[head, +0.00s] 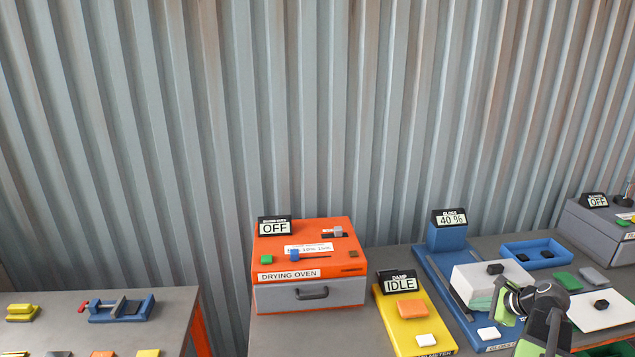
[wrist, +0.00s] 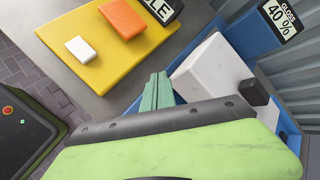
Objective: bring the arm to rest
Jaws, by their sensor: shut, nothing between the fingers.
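My gripper (wrist: 155,92) shows in the wrist view as two pale green fingers that are shut with nothing between them. It is above the bench, between the yellow damp meter plate and the blue gloss meter. In the head view my lime and dark arm (head: 540,322) rises from the lower right, in front of the gloss meter. The arm covers part of the bench there. In the wrist view my wide lime link fills the bottom of the picture.
The gloss meter (head: 450,238) reads 40 % and carries a white block (head: 475,281) with a black knob. The damp meter (head: 395,325) reads IDLE. An orange drying oven (head: 300,255) reads OFF, drawer shut. A blue tray (head: 540,250) stands behind. A gap separates the left table (head: 175,310).

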